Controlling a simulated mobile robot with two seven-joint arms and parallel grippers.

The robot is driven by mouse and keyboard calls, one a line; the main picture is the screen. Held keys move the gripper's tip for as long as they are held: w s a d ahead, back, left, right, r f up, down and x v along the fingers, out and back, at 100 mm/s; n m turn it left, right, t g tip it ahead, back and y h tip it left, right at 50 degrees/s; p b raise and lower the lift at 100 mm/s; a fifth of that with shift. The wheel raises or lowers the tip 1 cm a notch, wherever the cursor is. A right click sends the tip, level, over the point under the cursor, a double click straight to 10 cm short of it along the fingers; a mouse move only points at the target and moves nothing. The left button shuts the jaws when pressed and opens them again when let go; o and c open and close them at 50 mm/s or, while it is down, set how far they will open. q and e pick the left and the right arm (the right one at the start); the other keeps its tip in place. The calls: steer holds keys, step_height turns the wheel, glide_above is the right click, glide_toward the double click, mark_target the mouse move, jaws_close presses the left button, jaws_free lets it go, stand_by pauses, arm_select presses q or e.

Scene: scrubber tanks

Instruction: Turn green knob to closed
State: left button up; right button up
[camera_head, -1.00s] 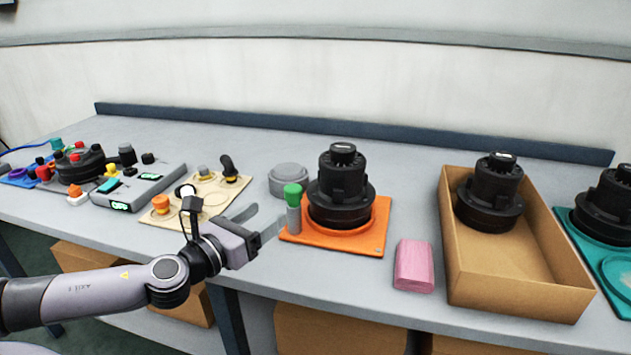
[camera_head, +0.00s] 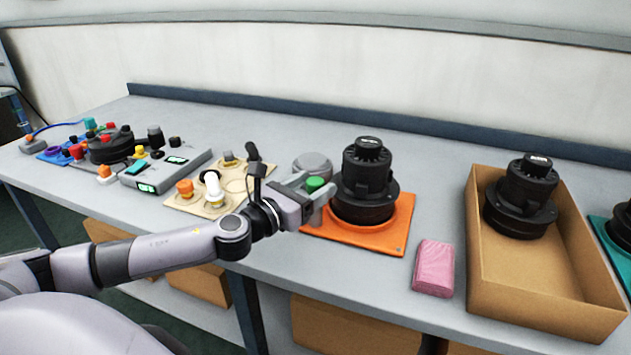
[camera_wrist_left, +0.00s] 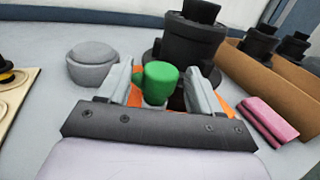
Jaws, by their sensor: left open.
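The green knob (camera_head: 315,183) sits on top of a grey post at the left edge of the orange base plate (camera_head: 385,238). In the left wrist view the green knob (camera_wrist_left: 160,76) shows between the two fingers, with a small stub pointing left. My left gripper (camera_head: 312,190) is open, with one finger on each side of the knob; it also shows in the left wrist view (camera_wrist_left: 158,84). I cannot tell whether the fingers touch the knob. A black scrubber tank (camera_head: 365,182) stands on the orange plate just right of the knob. My right gripper is not in view.
A grey round lid (camera_head: 312,164) lies behind the gripper. A pink block (camera_head: 434,268) and a cardboard box (camera_head: 545,309) holding a black tank (camera_head: 521,197) are to the right. A beige board (camera_head: 215,208) with knobs and a grey control box (camera_head: 165,171) are to the left.

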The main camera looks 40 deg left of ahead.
arm_select(q)
steer(key=shift+w+d, duration=0.1)
steer(key=shift+w, duration=0.55)
